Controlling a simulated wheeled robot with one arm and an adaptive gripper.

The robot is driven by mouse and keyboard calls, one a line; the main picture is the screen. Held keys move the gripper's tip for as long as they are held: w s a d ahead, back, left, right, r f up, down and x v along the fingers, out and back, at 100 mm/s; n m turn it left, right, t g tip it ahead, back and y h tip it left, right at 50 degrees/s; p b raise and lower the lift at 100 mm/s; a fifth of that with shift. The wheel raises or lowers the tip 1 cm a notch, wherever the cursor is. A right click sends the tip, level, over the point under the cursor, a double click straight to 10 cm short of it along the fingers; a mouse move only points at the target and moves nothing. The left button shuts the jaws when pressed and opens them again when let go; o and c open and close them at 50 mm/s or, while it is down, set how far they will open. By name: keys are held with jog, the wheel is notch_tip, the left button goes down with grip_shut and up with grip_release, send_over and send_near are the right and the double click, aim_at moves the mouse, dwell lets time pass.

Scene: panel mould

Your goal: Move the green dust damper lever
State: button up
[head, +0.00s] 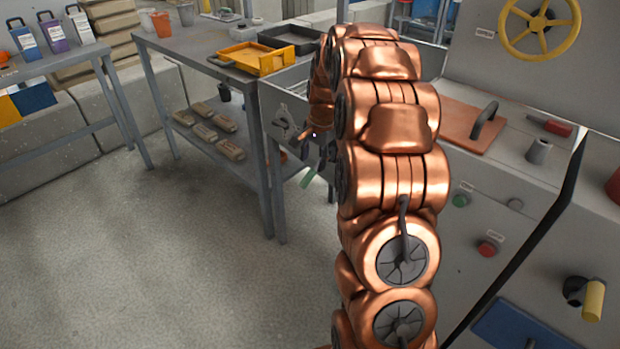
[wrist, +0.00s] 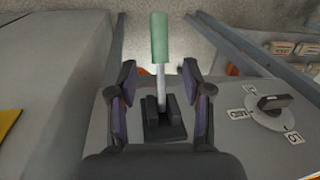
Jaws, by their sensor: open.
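The green lever (wrist: 159,38) stands in the middle of the wrist view. It has a green grip on a pale metal rod, which rises from a dark slotted base (wrist: 164,122) on a grey panel (wrist: 250,158). My gripper (wrist: 158,78) is open, with one finger on each side of the rod and a visible gap on both sides. In the head view the green grip (head: 307,178) shows low beside the bench end, and my copper arm hides most of the panel. My gripper (head: 318,150) is partly hidden there.
A dark rotary knob (wrist: 273,102) with labels sits right of the lever. A grey bench (head: 190,45) carries a yellow tray (head: 262,60), with several tan blocks on its lower shelf. A machine with a yellow handwheel (head: 540,25) stands at right. The floor at left is clear.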

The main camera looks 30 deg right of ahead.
aim_at(311, 173)
jog(key=f, duration=0.4)
jog(key=w+f, duration=0.1)
jog(key=f, duration=0.2)
jog(key=shift+a+f, duration=0.1)
jog(key=shift+a, duration=0.15)
grip_shut()
dwell(0.4)
